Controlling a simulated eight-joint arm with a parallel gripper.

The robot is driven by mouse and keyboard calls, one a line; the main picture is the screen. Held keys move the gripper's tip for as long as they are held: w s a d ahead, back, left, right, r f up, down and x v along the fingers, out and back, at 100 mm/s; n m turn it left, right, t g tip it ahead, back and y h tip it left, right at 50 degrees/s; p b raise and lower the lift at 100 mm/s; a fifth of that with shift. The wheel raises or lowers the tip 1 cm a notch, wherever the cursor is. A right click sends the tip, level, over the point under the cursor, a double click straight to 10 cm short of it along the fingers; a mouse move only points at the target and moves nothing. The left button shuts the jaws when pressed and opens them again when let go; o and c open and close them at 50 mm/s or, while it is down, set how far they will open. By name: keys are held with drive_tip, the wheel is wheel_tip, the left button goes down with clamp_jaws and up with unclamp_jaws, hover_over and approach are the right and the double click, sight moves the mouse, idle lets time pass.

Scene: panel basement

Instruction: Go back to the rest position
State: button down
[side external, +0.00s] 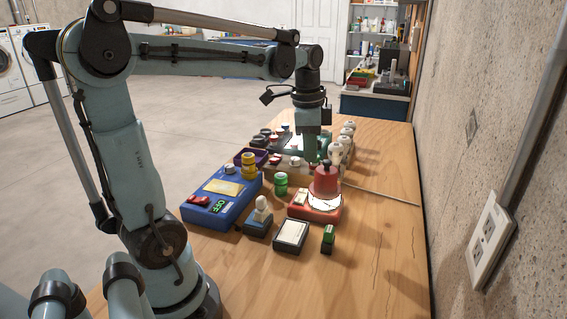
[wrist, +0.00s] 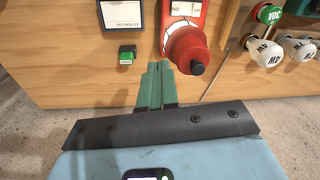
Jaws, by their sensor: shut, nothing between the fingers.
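My gripper (side external: 311,158) points down over the wooden table, among the panel devices, in the side view. In the wrist view its two green fingers (wrist: 157,72) lie together, shut and empty. A red device with a large red knob (side external: 326,180) is just in front of the gripper in the side view. The knob also shows in the wrist view (wrist: 187,50), to the right of the fingertips and apart from them. I cannot tell exactly how high the fingertips are above the table.
A green cylinder (side external: 281,184), a white-knobbed device (side external: 260,218), a framed plate (side external: 291,235) and a small green-topped block (side external: 328,238) are nearby. White-knobbed levers (side external: 337,152) stand behind. The table's front right (side external: 380,270) is clear, beside the wall.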

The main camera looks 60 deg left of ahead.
drive_tip(key=s+d+f+n+t, duration=0.2)
drive_tip(key=d+n+t, duration=0.1)
drive_tip(key=d, duration=0.3)
drive_tip(key=s+d+f+n+t, duration=0.2)
drive_tip(key=d+f+n+t, duration=0.1)
drive_tip(key=d, duration=0.3)
drive_tip(key=shift+s+d+n, duration=0.25)
drive_tip(key=shift+s+n, duration=0.05)
